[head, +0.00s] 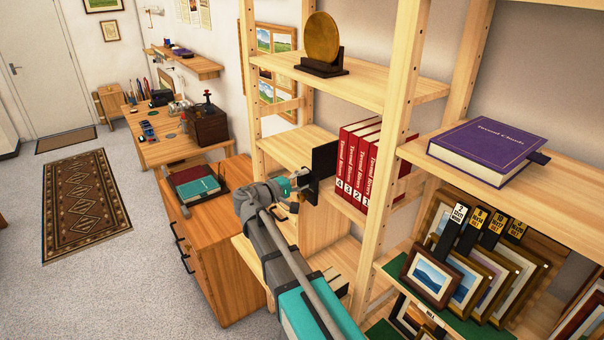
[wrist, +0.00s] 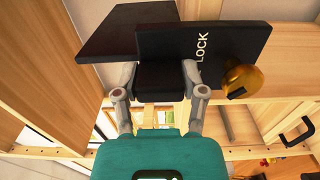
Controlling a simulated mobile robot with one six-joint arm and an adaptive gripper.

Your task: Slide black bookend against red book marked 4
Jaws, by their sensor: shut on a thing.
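The black bookend (head: 324,160) stands upright on the middle shelf, just left of the red books. The red book marked 4 (head: 346,163) is the leftmost of a row of red books marked 4, 3, 2, 1. The bookend is very close to book 4; I cannot tell whether they touch. My gripper (head: 301,186) reaches in from the front left and is shut on the bookend. In the wrist view, my gripper (wrist: 161,78) holds a black block part of the bookend (wrist: 150,18); the books are not visible there.
A gold disc on a black stand (head: 322,40) is on the shelf above. A wooden upright (head: 392,110) stands right of the books. A purple book (head: 488,150) and framed prints (head: 432,274) are on the right-hand shelves. The middle shelf is clear left of the bookend.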

